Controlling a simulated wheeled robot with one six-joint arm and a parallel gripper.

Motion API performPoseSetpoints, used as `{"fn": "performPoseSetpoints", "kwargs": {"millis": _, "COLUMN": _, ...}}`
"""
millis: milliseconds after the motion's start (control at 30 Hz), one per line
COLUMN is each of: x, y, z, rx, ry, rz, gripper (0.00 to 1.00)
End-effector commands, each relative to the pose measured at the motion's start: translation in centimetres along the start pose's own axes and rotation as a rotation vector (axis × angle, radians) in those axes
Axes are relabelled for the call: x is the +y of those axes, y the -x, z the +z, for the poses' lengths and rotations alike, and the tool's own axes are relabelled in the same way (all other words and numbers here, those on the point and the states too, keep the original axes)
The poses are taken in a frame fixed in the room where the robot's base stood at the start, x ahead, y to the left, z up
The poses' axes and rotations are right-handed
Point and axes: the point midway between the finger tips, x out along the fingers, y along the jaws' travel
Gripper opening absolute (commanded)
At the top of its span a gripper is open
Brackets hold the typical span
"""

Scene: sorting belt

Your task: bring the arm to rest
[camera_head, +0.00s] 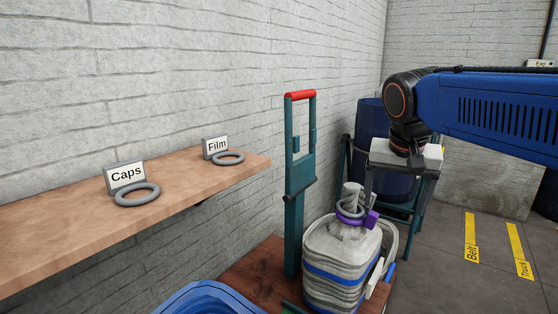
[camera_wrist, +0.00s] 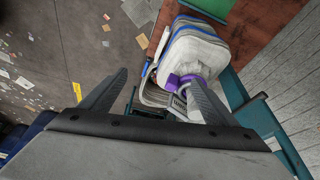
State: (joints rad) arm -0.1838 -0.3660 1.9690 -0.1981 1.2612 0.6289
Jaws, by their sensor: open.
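My gripper (camera_head: 393,192) hangs below the dark wrist joint at the end of my blue arm, on the right of the head view. It points down, with its two dark fingers spread apart. In the wrist view my gripper (camera_wrist: 157,76) is open, and I see nothing held between its fingers. A striped white and blue sack (camera_head: 335,268) stands below and to the left of it. The sack's neck carries a grey ring (camera_head: 349,217) and a purple piece (camera_head: 370,219). In the wrist view the purple piece (camera_wrist: 174,80) shows near the right finger; I cannot tell the gap.
A dark blue barrel (camera_head: 369,125) is behind. A wooden shelf (camera_head: 70,215) carries rings and signs, "Caps" and "Film". Open floor lies right.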

Motion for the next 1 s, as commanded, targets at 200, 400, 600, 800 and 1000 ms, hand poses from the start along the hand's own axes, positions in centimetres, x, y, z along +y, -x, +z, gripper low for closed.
{"fn": "performPoseSetpoints", "kwargs": {"millis": 200, "x": 4.1, "y": -3.3, "z": 6.8, "rx": 0.009, "ry": 0.132, "rz": -0.058, "gripper": 0.82}}
{"fn": "performPoseSetpoints", "kwargs": {"millis": 400, "x": 7.0, "y": -7.0, "z": 13.1, "rx": 0.031, "ry": 0.250, "rz": -0.106, "gripper": 0.82}}
{"fn": "performPoseSetpoints", "kwargs": {"millis": 600, "x": 8.8, "y": -10.3, "z": 18.1, "rx": 0.059, "ry": 0.341, "rz": -0.138, "gripper": 0.82}}
{"fn": "performPoseSetpoints", "kwargs": {"millis": 800, "x": 9.4, "y": -11.9, "z": 20.2, "rx": 0.074, "ry": 0.382, "rz": -0.151, "gripper": 0.82}}
{"fn": "performPoseSetpoints", "kwargs": {"millis": 1000, "x": 9.4, "y": -12.1, "z": 20.4, "rx": 0.075, "ry": 0.387, "rz": -0.152, "gripper": 0.82}}
